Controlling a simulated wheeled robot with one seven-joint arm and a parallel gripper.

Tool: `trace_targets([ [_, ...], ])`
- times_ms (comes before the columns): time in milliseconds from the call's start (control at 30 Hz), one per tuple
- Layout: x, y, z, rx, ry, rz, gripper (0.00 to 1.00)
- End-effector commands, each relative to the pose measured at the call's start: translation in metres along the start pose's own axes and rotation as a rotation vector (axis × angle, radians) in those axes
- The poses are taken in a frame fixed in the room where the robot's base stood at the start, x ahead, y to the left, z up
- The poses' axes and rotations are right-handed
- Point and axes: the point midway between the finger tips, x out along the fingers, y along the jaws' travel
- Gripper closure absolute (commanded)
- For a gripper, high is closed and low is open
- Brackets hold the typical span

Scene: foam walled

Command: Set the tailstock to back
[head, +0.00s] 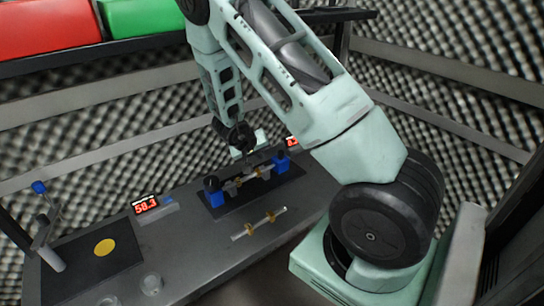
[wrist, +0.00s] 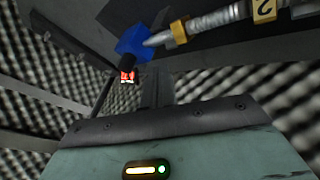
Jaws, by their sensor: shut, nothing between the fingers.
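A small fixture with a blue block at each end stands on a black base plate (head: 222,214) on the bench. The left blue block (head: 213,190) and the right blue block (head: 281,161) face each other, with a metal shaft (head: 235,186) between them. I cannot tell which block is the tailstock or how it is set. The wrist view shows one blue block (wrist: 135,45), a shaft (wrist: 205,22) with a pointed end close to it, a brass collar and a yellow tag marked 2. My gripper (head: 246,156) is shut and empty, pointing down over the fixture's middle; its contact is unclear.
A second shaft with brass collars (head: 259,223) lies in front of the fixture. A red display (head: 146,205) reads 58.3; another display (head: 292,141) is partly hidden. A dark mat with a yellow disc (head: 105,247) and clear cups (head: 151,284) are at left. Red and green bins (head: 45,28) sit above.

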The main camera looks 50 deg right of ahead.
Motion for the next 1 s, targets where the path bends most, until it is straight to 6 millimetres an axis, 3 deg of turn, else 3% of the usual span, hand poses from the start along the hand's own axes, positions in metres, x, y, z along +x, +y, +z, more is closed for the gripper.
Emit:
trace_targets([
  [67,0.018,0.0,0.002,0.0,-0.002,0.003,1.0],
  [200,0.026,0.02,0.001,0.002,-0.001,0.001,1.0],
  [400,0.032,0.033,0.0,0.001,0.0,0.0,1.0],
  [800,0.034,0.037,-0.001,0.001,0.0,0.0,1.0],
  [1000,0.049,0.059,-0.007,0.002,-0.001,0.001,1.0],
])
